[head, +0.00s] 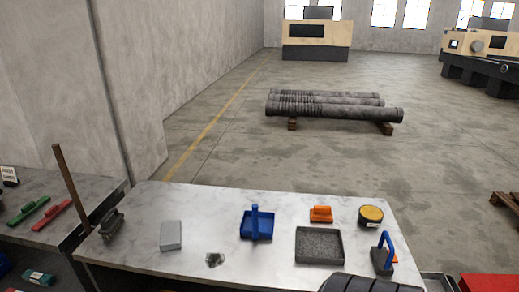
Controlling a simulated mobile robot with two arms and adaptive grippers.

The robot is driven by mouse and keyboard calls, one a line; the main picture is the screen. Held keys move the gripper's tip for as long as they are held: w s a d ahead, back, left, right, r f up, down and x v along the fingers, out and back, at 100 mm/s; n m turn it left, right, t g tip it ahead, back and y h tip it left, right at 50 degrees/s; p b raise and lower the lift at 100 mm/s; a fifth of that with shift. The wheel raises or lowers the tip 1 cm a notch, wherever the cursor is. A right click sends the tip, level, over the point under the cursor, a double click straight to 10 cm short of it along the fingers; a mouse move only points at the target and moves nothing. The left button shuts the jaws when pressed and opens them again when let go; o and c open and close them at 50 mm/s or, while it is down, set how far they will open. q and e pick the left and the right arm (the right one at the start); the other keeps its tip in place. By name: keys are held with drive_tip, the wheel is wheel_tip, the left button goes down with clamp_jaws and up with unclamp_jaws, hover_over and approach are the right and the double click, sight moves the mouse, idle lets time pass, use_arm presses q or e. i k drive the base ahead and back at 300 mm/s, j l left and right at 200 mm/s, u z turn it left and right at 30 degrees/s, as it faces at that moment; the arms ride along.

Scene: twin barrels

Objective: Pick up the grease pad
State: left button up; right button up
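No item carries a readable name, so I cannot tell for sure which is the grease pad. Candidates on the pale marbled table (200,200) are a dark grey square tray or pad with a grainy top (319,245) at right of centre, a round yellow-topped tin (371,214) behind it to the right, and a small light grey block (171,235) on the left. A blue-handled tool with a dark flat base (382,260) stands near the right edge. Neither gripper is visible.
A blue tray with an upright handle (257,223), an orange brush (321,214) and a dark stain (214,260) are also on the table. A long-handled brush (110,221) leans at the left end. A dark ribbed shape, unidentified, covers the bottom right. Pipes (335,107) lie beyond.

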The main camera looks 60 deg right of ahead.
sight(323, 213)
drive_tip(key=z, duration=2.4)
